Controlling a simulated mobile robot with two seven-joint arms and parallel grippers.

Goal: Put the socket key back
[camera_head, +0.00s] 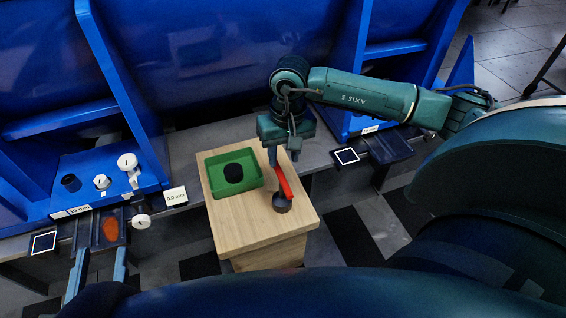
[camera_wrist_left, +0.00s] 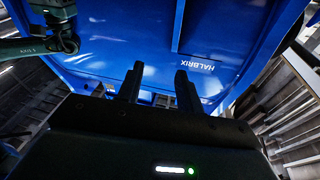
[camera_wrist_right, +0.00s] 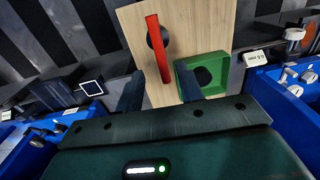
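The socket key appears to be the red bar (camera_head: 283,182) with a dark round piece (camera_head: 281,203) at its near end, on the wooden block (camera_head: 240,215). In the right wrist view the red bar (camera_wrist_right: 159,50) lies ahead, between the lines of the fingers. My right gripper (camera_head: 284,155) is above the bar's far end, open, its fingers apart; contact cannot be told. My left gripper (camera_head: 97,275) is open and empty at the lower left, away from the block. In the left wrist view its fingers (camera_wrist_left: 158,88) point at a blue panel.
A green tray (camera_head: 214,183) with a black round piece (camera_head: 233,173) sits on the block left of the bar. A blue fixture (camera_head: 75,200) with white knobs stands at left, near a small display (camera_head: 175,196). Dark trays and small screens (camera_head: 346,156) line the grey ledge.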

